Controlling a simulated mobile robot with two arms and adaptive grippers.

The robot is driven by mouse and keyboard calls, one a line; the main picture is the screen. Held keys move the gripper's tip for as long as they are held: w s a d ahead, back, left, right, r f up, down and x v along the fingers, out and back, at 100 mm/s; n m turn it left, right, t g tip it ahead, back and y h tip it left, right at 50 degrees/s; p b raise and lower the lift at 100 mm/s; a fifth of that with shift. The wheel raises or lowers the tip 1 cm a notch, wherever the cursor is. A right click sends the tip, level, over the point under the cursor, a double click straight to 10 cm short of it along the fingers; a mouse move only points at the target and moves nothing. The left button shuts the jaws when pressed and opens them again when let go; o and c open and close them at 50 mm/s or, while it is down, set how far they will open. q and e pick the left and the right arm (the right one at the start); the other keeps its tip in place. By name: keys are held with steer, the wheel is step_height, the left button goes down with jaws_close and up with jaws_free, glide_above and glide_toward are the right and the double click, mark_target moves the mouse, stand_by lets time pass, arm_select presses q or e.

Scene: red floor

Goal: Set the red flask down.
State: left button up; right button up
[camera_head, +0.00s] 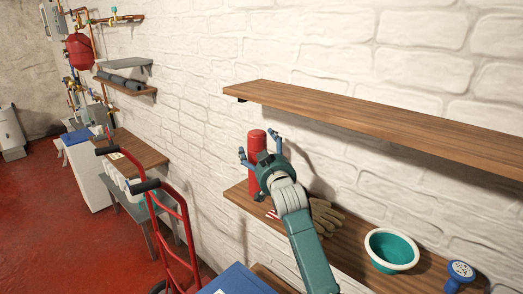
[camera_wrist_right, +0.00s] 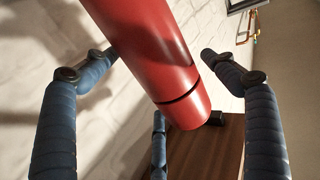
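The red flask (camera_head: 256,143) is upright at the left end of the lower wooden shelf (camera_head: 346,258). In the right wrist view the flask (camera_wrist_right: 150,45) runs slantwise between the spread fingers (camera_wrist_right: 157,57). The fingers look open, with a gap at the right fingertip; contact on the left side is unclear. My left gripper is not in view.
Tan gloves (camera_head: 326,216), a teal bowl with a pale rim (camera_head: 391,249) and a blue-topped stamp-like object (camera_head: 460,271) are farther right on the lower shelf. An empty upper shelf (camera_head: 380,122) runs above. A red hand truck (camera_head: 176,250) stands at left.

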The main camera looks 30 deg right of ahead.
steer(key=shift+s, duration=0.1)
steer(key=b+v, duration=0.3)
steer(key=v, duration=0.9)
steer(key=shift+f, duration=0.1)
